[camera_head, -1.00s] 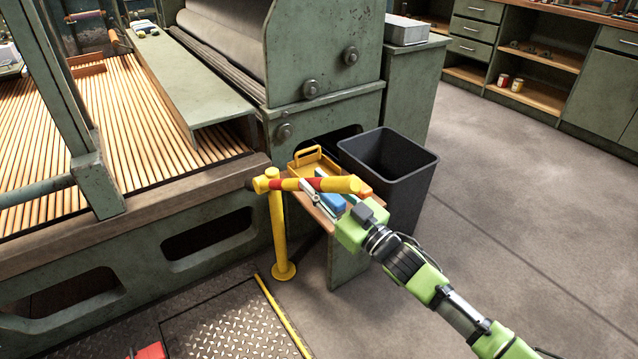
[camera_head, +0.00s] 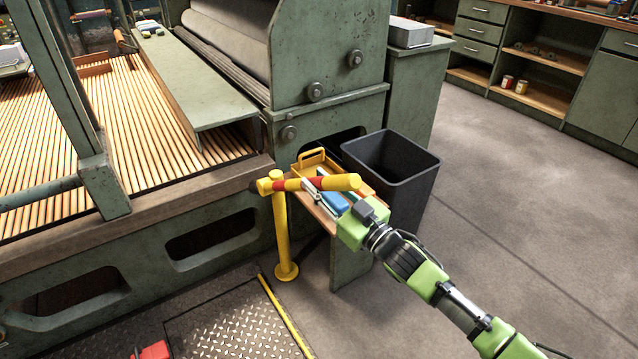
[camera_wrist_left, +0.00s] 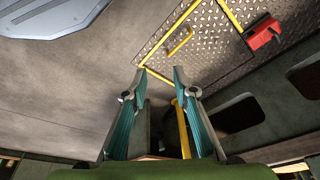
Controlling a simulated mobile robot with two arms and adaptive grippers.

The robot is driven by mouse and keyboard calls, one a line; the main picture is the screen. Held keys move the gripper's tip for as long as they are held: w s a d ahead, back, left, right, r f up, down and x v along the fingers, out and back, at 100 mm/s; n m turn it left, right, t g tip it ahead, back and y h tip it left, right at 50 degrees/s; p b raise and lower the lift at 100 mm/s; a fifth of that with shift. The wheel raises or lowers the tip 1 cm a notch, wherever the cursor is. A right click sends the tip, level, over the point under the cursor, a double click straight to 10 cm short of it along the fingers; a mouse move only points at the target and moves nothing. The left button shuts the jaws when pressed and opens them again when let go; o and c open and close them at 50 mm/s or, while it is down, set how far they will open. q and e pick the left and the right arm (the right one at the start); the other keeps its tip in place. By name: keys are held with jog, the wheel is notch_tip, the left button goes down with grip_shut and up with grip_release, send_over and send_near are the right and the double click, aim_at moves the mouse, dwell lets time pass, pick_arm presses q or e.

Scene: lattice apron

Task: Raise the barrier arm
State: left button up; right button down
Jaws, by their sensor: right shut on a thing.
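The barrier arm (camera_head: 345,183) is a yellow bar with red bands on top of a yellow post (camera_head: 282,240). It lies close to level, its free end pointing right. My right gripper (camera_head: 314,187) reaches in from the lower right and is shut on the barrier arm near its middle; the bar partly hides the fingers. My left gripper is out of the head view. In the left wrist view my left gripper (camera_wrist_left: 155,80) is open and empty, its teal-lined fingers apart. A yellow upright bar (camera_wrist_left: 183,132) shows beyond its fingers.
The green machine (camera_head: 325,110) is behind. Floor at the right is clear.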

pick_arm(q)
jog(key=shift+w+d, duration=0.15)
grip_shut()
jog(key=w+d+r+m+h, duration=0.25)
jog(key=d+r+m, duration=0.2)
jog(key=d, duration=0.25)
jog(key=w+d+r+m+g+h, duration=0.1)
jog(key=w+d+r+m+h, duration=0.1)
jog(key=w+d+r+m, duration=0.25)
jog(key=w+d+r+m+h, duration=0.25)
jog(key=d+m, duration=0.25)
jog(key=d, duration=0.4)
jog(key=d+r+m+g, duration=0.2)
jog(key=d+r+m, duration=0.65)
jog(key=r, duration=0.55)
jog(key=d+r+m+g, duration=0.1)
jog(key=d+r+m, duration=0.75)
jog(key=r, duration=0.65)
jog(key=w+a+r+n+t+y, duration=0.3)
jog(key=w+a+y, duration=0.1)
jog(key=w+y, duration=0.15)
jog(key=w+a+r+n+t+y, duration=0.2)
jog(key=w+a+n+y, duration=0.15)
jog(key=w, duration=0.35)
jog(key=w+a+f, duration=0.4)
jog(key=w+f, duration=0.1)
jog(key=shift+w+a+f, duration=0.2)
jog(key=shift+w+f, duration=0.1)
jog(key=shift+f, duration=0.1)
